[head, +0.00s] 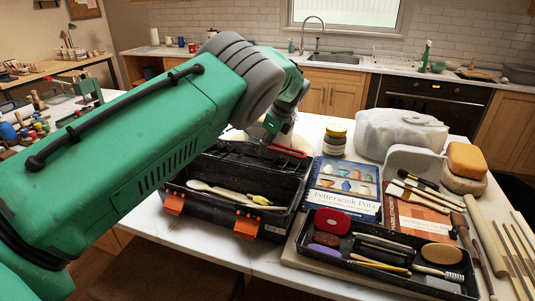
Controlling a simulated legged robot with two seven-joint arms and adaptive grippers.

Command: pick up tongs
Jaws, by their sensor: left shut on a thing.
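My left arm reaches in from the left across the picture. My left gripper (270,134) is over the back right edge of the open black toolbox (290,190), partly hidden by my own arm. It is shut on a thin red item (288,151), which looks like the handle of the tongs. The red part sticks out to the right of the fingers, above the toolbox edge; the rest of the tongs is hidden or too small to make out. My right gripper is not in view.
The toolbox, with orange latches, holds a wooden spoon and other tools. A black tray (298,243) of tools is at the front right. A book (343,188), stacked jars (335,138), a wrapped white lump (400,133) and sponges (466,160) crowd the white table.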

